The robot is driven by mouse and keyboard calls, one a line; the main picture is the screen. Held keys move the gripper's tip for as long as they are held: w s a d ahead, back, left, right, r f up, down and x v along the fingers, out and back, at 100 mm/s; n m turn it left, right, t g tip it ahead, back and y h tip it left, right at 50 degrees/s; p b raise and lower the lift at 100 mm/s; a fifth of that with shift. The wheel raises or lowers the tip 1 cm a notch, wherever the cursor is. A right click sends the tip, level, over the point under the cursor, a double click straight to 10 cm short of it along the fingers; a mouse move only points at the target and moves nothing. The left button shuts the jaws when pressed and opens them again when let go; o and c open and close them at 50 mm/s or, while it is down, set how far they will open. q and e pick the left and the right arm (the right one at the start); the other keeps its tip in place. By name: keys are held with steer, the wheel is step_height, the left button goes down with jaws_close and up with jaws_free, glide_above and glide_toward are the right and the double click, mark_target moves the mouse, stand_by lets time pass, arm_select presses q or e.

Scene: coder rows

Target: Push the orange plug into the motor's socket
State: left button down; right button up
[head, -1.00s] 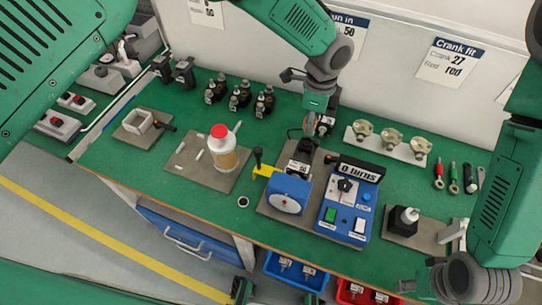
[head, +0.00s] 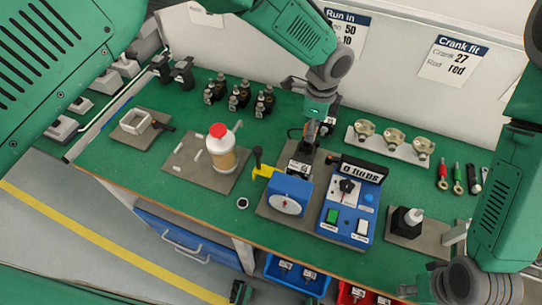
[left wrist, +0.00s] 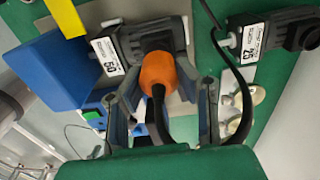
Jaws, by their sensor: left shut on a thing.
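The orange plug (left wrist: 158,73) is between the fingers of my left gripper (left wrist: 162,98) in the left wrist view, its black cable trailing back toward the palm. The plug's front meets the dark motor (left wrist: 150,36) labelled 50; how deep it sits in the socket is hidden. In the head view my left gripper (head: 311,128) is just behind the motor (head: 303,155), which stands against a blue block with a white dial (head: 287,196). The plug is too small and covered to make out there.
A blue control box (head: 350,205) stands right of the motor, with a yellow clamp handle (head: 263,170) on the left. A white bottle (head: 221,150) and crank rack (head: 390,143) stand on the green bench.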

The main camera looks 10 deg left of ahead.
arm_select(q)
steer(key=shift+f, duration=0.15)
arm_select(e)
steer(key=shift+f, duration=0.1)
arm_select(q)
steer(key=shift+f+b, duration=0.35)
steer(key=shift+f, duration=0.05)
arm_select(e)
steer(key=shift+f, duration=0.3)
arm_select(q)
steer(key=shift+f+b, duration=0.4)
steer(key=shift+f, duration=0.25)
arm_select(e)
steer(key=shift+f, duration=0.35)
stand_by(1.0)
arm_select(q)
steer(key=c, duration=1.2)
jaws_free()
steer(key=shift+r+p, duration=1.75)
steer(key=shift+r, duration=0.8)
arm_select(e)
steer(key=shift+r, duration=1.75)
arm_select(q)
steer(key=o, duration=0.6)
steer(key=shift+c, duration=0.2)
